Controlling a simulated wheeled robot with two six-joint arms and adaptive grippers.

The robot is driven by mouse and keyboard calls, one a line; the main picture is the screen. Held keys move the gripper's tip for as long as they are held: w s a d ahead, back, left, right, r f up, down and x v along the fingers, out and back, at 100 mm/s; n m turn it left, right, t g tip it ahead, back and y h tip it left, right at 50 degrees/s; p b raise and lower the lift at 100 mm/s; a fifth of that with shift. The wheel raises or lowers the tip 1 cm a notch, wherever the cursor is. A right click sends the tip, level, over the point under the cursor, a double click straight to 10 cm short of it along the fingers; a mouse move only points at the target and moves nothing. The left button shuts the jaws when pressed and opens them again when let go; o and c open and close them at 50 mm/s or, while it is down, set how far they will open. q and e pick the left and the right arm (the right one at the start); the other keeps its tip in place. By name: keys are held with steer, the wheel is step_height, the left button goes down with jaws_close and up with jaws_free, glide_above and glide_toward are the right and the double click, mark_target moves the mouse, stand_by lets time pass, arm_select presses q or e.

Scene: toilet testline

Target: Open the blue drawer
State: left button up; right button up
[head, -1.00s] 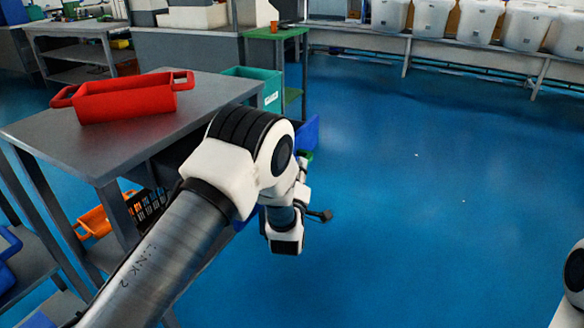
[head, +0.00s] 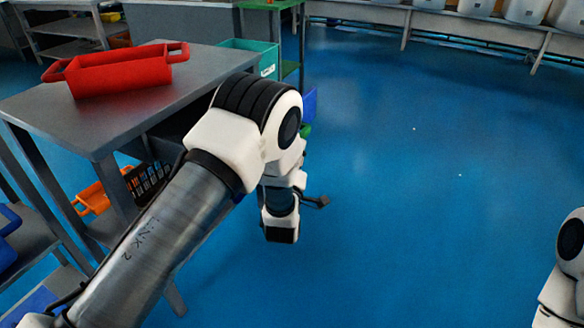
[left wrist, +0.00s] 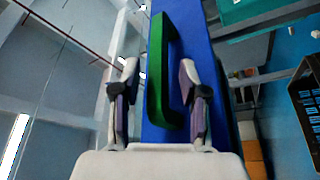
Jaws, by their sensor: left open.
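The blue drawer (left wrist: 198,55) fills the middle of the left wrist view, with a long green handle (left wrist: 157,60) standing off its front. My left gripper (left wrist: 159,78) is open, one finger on each side of the handle's lower part. I cannot tell whether either finger touches it. In the head view, only a blue strip of the drawer (head: 309,104) and a bit of green handle (head: 304,131) show behind my left arm, beside the grey table. My left fingers are hidden there. My right gripper is out of view; only part of that arm shows at the right edge.
The grey table (head: 110,125) carries a red tray (head: 118,73). An orange bin (head: 92,198) and a black crate (head: 147,182) sit beneath. A teal bin (head: 262,55) stands behind. The blue floor (head: 430,180) to the right is clear.

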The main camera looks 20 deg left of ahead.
arm_select(q)
steer(key=v, duration=0.8)
steer(key=s+a+f+m+g, duration=0.1)
steer(key=s+a+f+g, duration=0.2)
steer(key=f, duration=0.4)
steer(key=s+a+f+m+g+h, duration=0.1)
steer(key=s+f+g, duration=0.2)
steer(key=s+f, duration=0.35)
steer(key=s+a+f+m+g, duration=0.1)
steer(key=s+a+f+g, duration=0.2)
steer(key=f, duration=0.4)
steer(key=s+d+f+m+g+h, duration=0.1)
steer(key=s+d+f+m+g, duration=0.2)
steer(key=s, duration=0.4)
steer(key=s+f+m+g+h, duration=0.2)
steer(key=s+m+g, duration=0.2)
steer(key=s, duration=0.4)
steer(key=s+d+f+m+g+h, duration=0.1)
steer(key=s+d+f+m+g, duration=0.2)
steer(key=s, duration=0.4)
step_height(320, 180, up, 25)
steer(key=a+m+p, duration=0.1)
steer(key=p, duration=2.4)
steer(key=shift+s+g, duration=0.35)
steer(key=shift+g, duration=0.05)
